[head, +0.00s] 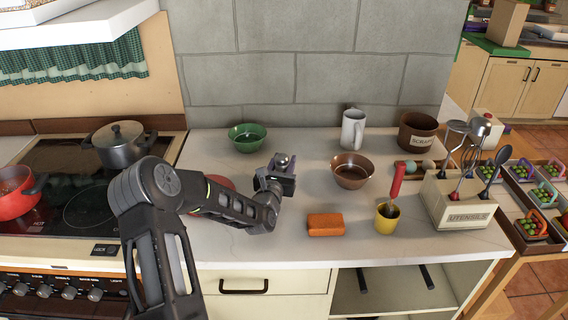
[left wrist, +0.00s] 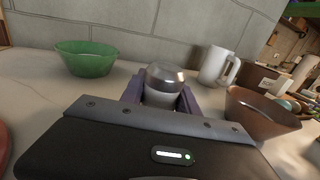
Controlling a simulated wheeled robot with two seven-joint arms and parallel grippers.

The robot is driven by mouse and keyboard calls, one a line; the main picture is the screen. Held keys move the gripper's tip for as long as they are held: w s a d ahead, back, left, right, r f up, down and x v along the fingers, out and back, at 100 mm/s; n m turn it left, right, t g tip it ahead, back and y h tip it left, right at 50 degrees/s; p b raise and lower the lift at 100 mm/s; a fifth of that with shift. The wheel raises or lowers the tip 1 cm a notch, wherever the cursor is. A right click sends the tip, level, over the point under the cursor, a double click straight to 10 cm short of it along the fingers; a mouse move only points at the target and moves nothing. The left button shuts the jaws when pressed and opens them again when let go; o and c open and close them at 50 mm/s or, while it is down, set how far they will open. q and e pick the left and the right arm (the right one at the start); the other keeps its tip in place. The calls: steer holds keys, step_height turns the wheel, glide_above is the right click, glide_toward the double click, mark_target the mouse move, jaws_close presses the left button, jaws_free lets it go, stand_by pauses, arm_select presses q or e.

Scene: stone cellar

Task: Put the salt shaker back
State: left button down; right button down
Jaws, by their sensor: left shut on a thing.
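The salt shaker (head: 283,161) has a shiny metal cap and shows at the tip of my left gripper (head: 274,178) in the head view. In the left wrist view the shaker (left wrist: 163,85) stands upright between the two purple-grey fingers of my left gripper (left wrist: 160,98), which is shut on it. The gripper hides the shaker's lower part, so I cannot tell whether it touches the counter (head: 270,235). My right gripper is not in view.
A green bowl (head: 247,138) stands behind left, a brown bowl (head: 352,171) to the right, and a white mug (head: 353,130) behind. A red bowl (head: 222,182) is partly hidden by my arm. An orange block (head: 325,224), yellow cup (head: 387,218) and utensil box (head: 458,205) stand front right.

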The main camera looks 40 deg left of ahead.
arm_select(q)
steer(key=shift+f, duration=0.5)
steer(key=shift+f, duration=0.1)
steer(key=c, duration=1.4)
jaws_free()
steer(key=shift+f, duration=0.1)
steer(key=o, duration=0.5)
steer(key=shift+s+r, duration=0.1)
steer(key=shift+r, duration=0.1)
steer(key=b+v, duration=0.2)
steer(key=v, duration=1)
